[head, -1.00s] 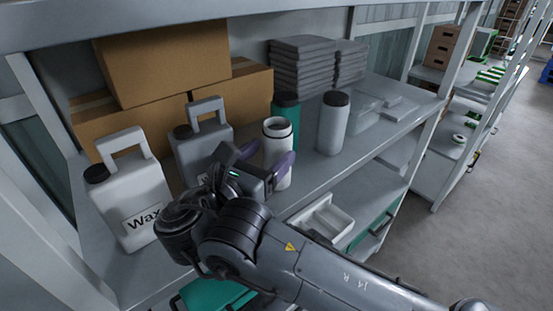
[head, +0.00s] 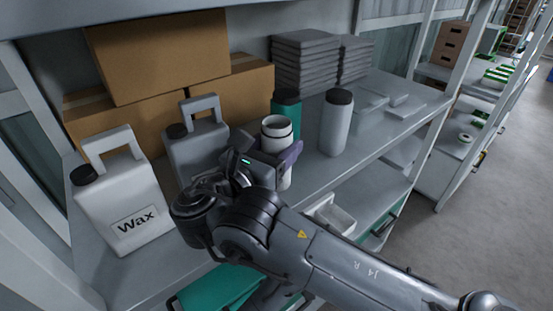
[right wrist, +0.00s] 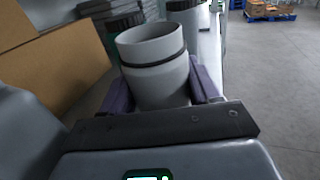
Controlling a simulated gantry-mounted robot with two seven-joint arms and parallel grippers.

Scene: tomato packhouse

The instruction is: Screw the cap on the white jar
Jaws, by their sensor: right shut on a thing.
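The white jar (head: 277,127) stands upright on the grey shelf, with a dark band below its rim. In the wrist view the right gripper (right wrist: 162,90) shows a finger on each side. No separate loose cap shows. My left gripper is not in view.
A green bottle (head: 287,100) stands close behind the jar, and a grey dark-capped bottle (head: 335,125) to its right. A wax jug (head: 125,195), a grey jug (head: 198,145) and cardboard boxes (head: 160,55) crowd the left. Folded grey stacks (head: 305,62) lie behind.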

